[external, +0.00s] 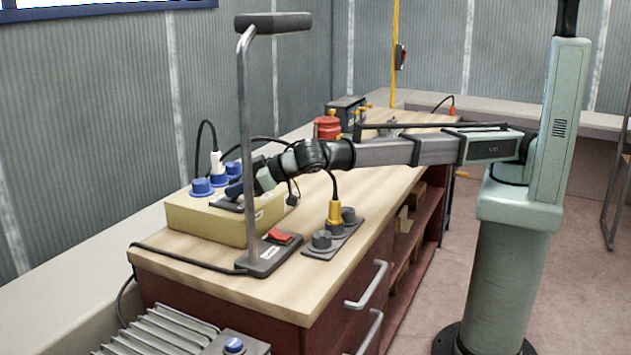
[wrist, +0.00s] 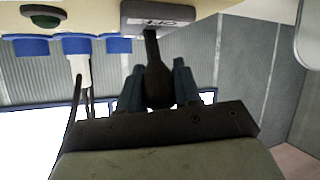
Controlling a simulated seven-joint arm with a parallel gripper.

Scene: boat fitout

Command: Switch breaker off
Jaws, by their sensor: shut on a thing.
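The breaker (external: 227,204) is a grey plate with a dark lever on top of a cream-yellow box (external: 205,223) on the workbench. In the wrist view, the breaker's grey housing (wrist: 157,14) shows a small label that I cannot read clearly, and its dark lever (wrist: 151,48) points out from it. My gripper (external: 236,190) is down at the breaker. In the wrist view, its blue-grey fingers (wrist: 156,80) stand on both sides of the lever and are shut on it. The fingers partly hide the lever in the external view.
Blue sockets (external: 201,187) and a white plug (external: 216,163) with a cable stand on the box beside the breaker. A tall lamp post (external: 245,130) rises close in front of my gripper. A grey socket strip with a yellow plug (external: 335,212) is to the right.

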